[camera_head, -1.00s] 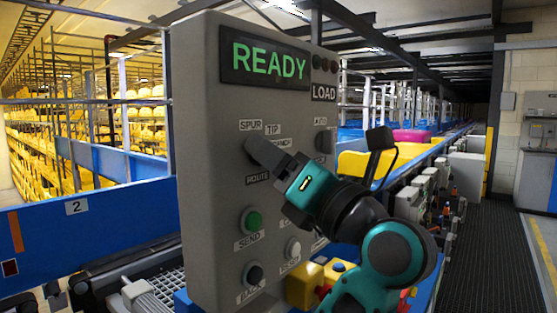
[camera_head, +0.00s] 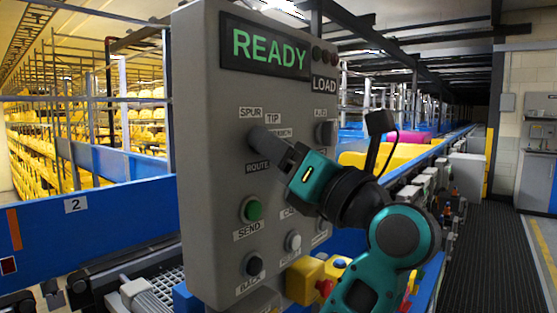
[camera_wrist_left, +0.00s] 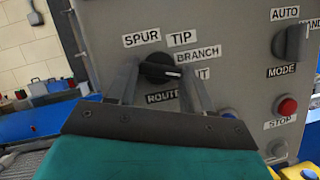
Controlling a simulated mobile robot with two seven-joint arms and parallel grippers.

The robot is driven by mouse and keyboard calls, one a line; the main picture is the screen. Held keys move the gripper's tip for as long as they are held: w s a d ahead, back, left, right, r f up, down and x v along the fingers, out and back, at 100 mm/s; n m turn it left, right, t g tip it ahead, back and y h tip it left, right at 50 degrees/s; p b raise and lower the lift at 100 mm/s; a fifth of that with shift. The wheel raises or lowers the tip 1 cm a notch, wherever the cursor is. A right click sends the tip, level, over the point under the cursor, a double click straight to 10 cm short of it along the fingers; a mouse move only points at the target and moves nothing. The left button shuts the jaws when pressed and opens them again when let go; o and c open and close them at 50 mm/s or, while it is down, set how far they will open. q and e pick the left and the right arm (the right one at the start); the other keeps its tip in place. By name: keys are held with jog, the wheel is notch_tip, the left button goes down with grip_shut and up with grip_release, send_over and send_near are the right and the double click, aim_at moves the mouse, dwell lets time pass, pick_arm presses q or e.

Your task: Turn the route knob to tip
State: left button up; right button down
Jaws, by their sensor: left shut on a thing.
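The grey control panel (camera_head: 222,160) stands upright in the head view, with a green READY display (camera_head: 268,52). My right gripper is out of view.
The mode knob (camera_wrist_left: 288,44) and red stop button (camera_wrist_left: 287,106) are right of the route knob. Below it in the head view are the green send button (camera_head: 251,209) and black back button (camera_head: 253,265). A yellow box (camera_head: 305,280) stands beside the panel's lower right.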

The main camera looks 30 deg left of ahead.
pick_arm(q)
jog(key=n+g+b, duration=0.2)
jog(key=n+g, duration=0.1)
jog(key=n, duration=0.3)
jog(key=n+g+b, duration=0.3)
jog(key=n, duration=0.4)
jog(key=w+n+g+h+b, duration=0.1)
jog(key=n+g+b, duration=0.2)
jog(key=n, duration=0.3)
jog(key=shift+r+n+g, duration=0.15)
jog(key=shift+n+g, duration=0.25)
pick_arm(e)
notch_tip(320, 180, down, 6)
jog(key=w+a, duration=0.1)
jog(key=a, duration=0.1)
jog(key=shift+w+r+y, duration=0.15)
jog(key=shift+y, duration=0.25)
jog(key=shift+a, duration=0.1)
pick_arm(q)
jog(key=o, duration=1)
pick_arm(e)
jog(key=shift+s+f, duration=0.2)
pick_arm(q)
jog(key=shift+o, duration=0.2)
jog(key=shift+d, duration=0.2)
